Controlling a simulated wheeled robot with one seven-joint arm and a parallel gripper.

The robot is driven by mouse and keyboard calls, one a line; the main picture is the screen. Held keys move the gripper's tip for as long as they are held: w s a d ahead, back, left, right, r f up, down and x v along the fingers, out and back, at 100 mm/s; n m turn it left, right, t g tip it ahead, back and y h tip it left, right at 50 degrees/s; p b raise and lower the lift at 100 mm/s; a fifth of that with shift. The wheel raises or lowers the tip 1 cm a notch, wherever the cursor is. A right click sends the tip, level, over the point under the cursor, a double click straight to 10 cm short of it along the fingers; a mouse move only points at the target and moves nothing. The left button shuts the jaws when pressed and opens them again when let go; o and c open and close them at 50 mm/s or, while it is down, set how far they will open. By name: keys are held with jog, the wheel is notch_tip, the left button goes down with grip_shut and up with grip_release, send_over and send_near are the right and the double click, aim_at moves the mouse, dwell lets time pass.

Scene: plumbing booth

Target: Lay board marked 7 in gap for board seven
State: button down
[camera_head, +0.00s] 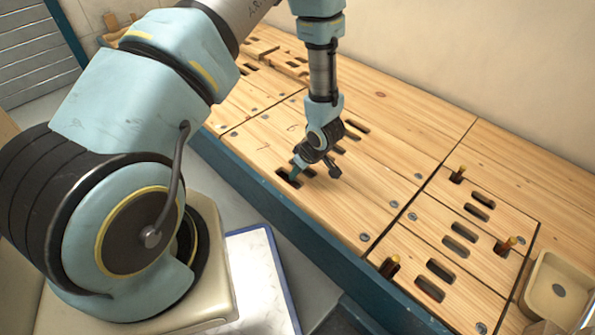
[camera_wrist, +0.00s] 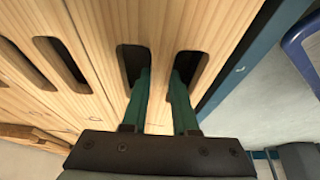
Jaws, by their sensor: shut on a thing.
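My gripper (camera_head: 298,174) reaches down to a pale wooden board (camera_head: 330,205) with dark oblong slots, near the bench's front edge. In the wrist view its two green fingers (camera_wrist: 160,88) go into two slots, shut on the strip of wood between them; the held board (camera_wrist: 215,30) also shows there. The fingertips are hidden in the slots. No open gap for board seven can be made out.
To the right lie more slotted boards (camera_head: 450,225) with upright orange-topped pegs (camera_head: 508,243). A beige tray (camera_head: 531,285) stands at the far right. Slotted boards and small wooden pieces (camera_head: 120,30) are at the back left. The blue bench front edge (camera_head: 270,195) borders the floor.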

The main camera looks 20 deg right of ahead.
jog(key=shift+f, duration=0.15)
jog(key=c, duration=0.6)
grip_release()
jog(key=p+v, duration=0.4)
jog(key=v, duration=0.6)
jog(key=shift+r+p, duration=0.4)
jog(key=w+a+r+m+h, duration=0.2)
jog(key=w+a+r, duration=0.2)
jog(key=r, duration=0.4)
jog(key=w+a+r+m+h, duration=0.1)
jog(key=w+a+r+h, duration=0.2)
jog(key=r, duration=0.6)
jog(key=s+a+r+m+g+y, duration=0.1)
jog(key=s+a+r, duration=0.1)
jog(key=a+r, duration=0.35)
jog(key=s+a+r+m+g+y, duration=0.1)
jog(key=s+a+r, duration=0.1)
jog(key=a, duration=0.6)
jog(key=s+a+r+m+y, duration=0.1)
jog(key=s+a+r, duration=0.2)
jog(key=a, duration=0.4)
notch_tip(320, 180, up, 35)
jog(key=p, duration=3.5)
jog(key=shift+w+d+r+m, duration=0.2)
jog(key=shift+w+d+m, duration=0.1)
jog(key=shift+d, duration=0.1)
